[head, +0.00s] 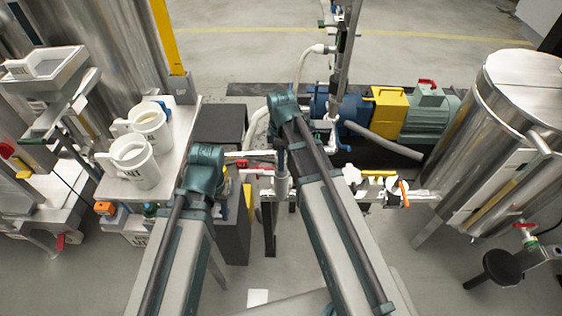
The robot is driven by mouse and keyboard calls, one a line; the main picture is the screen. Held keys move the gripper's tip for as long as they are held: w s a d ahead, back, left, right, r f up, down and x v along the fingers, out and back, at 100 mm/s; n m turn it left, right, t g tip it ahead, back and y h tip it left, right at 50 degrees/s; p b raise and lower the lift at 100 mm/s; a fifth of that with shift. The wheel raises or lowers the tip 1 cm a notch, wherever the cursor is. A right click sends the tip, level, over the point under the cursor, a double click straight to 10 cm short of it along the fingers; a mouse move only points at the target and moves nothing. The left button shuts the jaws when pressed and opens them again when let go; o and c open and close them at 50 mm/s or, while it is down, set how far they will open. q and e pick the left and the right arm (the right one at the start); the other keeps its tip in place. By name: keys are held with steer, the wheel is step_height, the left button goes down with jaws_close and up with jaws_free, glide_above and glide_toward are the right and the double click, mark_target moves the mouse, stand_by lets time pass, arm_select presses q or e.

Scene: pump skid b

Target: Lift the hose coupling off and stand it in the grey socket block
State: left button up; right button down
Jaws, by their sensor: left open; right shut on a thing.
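My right gripper (281,163) points down near the middle of the head view, partly hidden by its own wrist and arm. It is shut on what looks like the hose coupling, a pale grey cylinder (283,187) in the pipework. I cannot tell whether it is still seated there. My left gripper (240,156) is open, to the left of the right one, and its fingers are hard to make out. A dark grey block (236,228) stands below it; I cannot tell whether this is the socket block.
Two white jugs (135,163) stand on a steel shelf at left. A pump with a yellow guard (387,110) and a green motor (430,115) lies behind. White valves with coloured handles (378,178) are right of my arms. A steel tank (505,130) stands at right.

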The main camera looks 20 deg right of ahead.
steer(key=shift+r+p, duration=1)
steer(key=shift+r, duration=0.15)
